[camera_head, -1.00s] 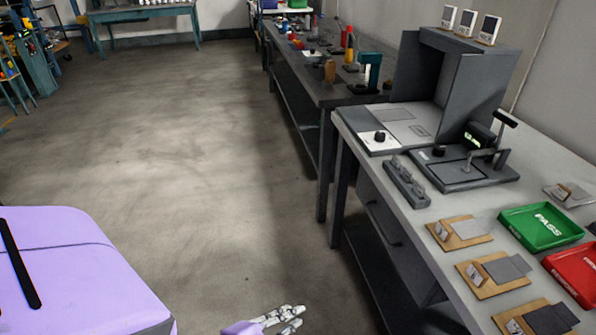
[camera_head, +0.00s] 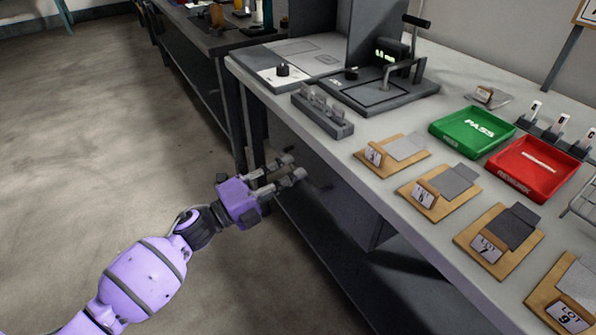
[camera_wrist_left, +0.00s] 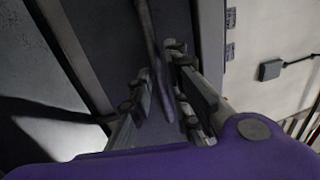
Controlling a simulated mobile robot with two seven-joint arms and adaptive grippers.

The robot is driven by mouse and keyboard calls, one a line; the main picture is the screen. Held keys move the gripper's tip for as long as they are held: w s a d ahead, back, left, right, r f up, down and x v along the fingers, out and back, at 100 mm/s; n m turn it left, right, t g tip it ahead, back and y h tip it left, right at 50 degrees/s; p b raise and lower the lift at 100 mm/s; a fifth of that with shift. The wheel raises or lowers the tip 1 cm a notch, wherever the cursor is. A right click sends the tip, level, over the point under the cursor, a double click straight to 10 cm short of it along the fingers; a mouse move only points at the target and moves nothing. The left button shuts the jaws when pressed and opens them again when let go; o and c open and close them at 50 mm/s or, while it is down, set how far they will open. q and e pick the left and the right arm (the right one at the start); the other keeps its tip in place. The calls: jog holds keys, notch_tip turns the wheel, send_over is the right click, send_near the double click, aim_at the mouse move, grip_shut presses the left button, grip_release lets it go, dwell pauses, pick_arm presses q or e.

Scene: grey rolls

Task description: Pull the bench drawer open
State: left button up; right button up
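The bench drawer (camera_head: 345,208) is a dark grey front under the light benchtop, and it looks shut. My left gripper (camera_head: 296,166) reaches in from the left, with its two fingers apart and pointing at the drawer front. In the left wrist view a grey bar, which looks like the drawer handle (camera_wrist_left: 150,40), runs between the open fingers (camera_wrist_left: 165,92). I cannot tell whether either finger touches it. In the head view the gripper mostly hides the handle. My right gripper is not in view.
The benchtop (camera_head: 400,220) above holds lot boards (camera_head: 435,195), a green PASS tray (camera_head: 470,138), a red rework tray (camera_head: 535,170), a grey block (camera_head: 322,112) and a gauge fixture (camera_head: 380,90). The floor (camera_head: 110,130) left of the bench is clear.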

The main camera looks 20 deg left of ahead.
pick_arm(q)
jog(key=shift+x, duration=1.2)
grip_shut()
